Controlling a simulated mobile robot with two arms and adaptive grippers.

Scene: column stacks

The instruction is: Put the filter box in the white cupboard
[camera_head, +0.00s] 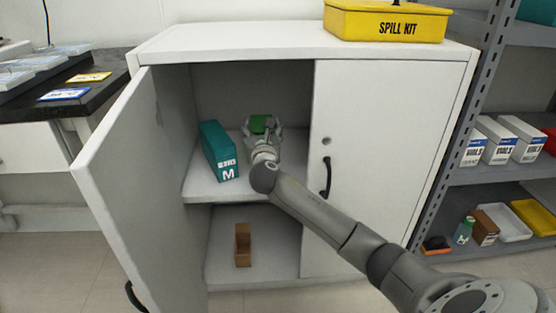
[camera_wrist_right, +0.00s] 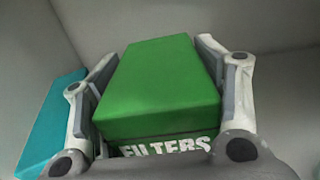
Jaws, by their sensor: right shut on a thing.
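The green filter box (camera_wrist_right: 160,85), marked FILTERS, is between the two fingers of my right gripper in the right wrist view. In the head view my right gripper (camera_head: 263,128) reaches through the open left side of the white cupboard (camera_head: 230,42) and is shut on the filter box (camera_head: 259,124). It is over the upper shelf at the back; whether the box touches the shelf I cannot tell. The cupboard's left door (camera_head: 125,180) stands open and its right door (camera_head: 375,150) is closed. My left gripper is not in view.
A teal box (camera_head: 219,152) marked M stands on the upper shelf left of my gripper, and also shows in the wrist view (camera_wrist_right: 50,125). A small brown box (camera_head: 243,245) is on the lower shelf. A yellow spill kit (camera_head: 385,20) sits on top. Grey shelving (camera_head: 432,180) stands at right.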

